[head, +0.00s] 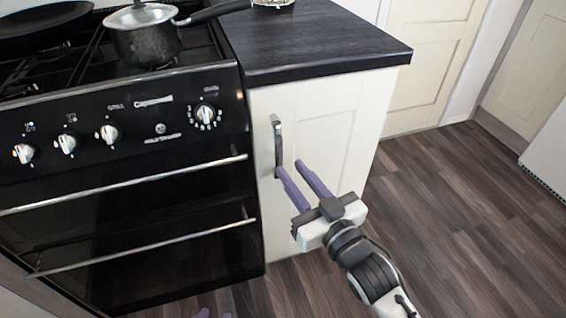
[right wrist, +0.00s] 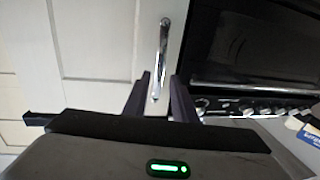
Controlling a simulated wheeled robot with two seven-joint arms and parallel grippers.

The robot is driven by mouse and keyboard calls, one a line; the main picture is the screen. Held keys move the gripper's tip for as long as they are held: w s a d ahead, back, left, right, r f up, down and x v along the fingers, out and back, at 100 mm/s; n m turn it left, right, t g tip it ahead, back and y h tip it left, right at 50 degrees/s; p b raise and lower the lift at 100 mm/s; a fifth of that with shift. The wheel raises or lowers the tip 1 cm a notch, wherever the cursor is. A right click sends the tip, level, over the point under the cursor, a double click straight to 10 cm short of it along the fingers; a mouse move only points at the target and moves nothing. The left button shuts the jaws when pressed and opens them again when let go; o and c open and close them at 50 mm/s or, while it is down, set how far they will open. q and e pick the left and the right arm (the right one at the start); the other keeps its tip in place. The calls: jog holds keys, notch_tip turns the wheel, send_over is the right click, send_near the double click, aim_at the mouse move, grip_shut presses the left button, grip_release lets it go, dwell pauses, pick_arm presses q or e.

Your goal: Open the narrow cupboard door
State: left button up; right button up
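The narrow cupboard door (head: 325,145) is cream with a recessed panel and looks shut, right of the oven. Its upright metal handle (head: 277,145) is near the door's left edge. My right gripper (head: 288,167) is open in front of the door, its purple fingers pointing at the handle's lower end. In the right wrist view the handle (right wrist: 164,45) runs down to between the two fingers (right wrist: 160,88), with a gap showing. I cannot tell how deep it sits between them.
The black oven (head: 120,220) with two long rail handles stands directly left of the cupboard. A dark worktop (head: 320,45) overhangs the door. A pot (head: 145,40) and a pan (head: 40,20) are on the hob. The wooden floor (head: 460,220) to the right is clear.

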aim_at(279, 155)
jog(key=b+x, duration=0.1)
jog(key=x, duration=0.4)
jog(key=shift+w+a, duration=0.1)
jog(key=shift+w, duration=0.1)
grip_shut()
dwell(1.2)
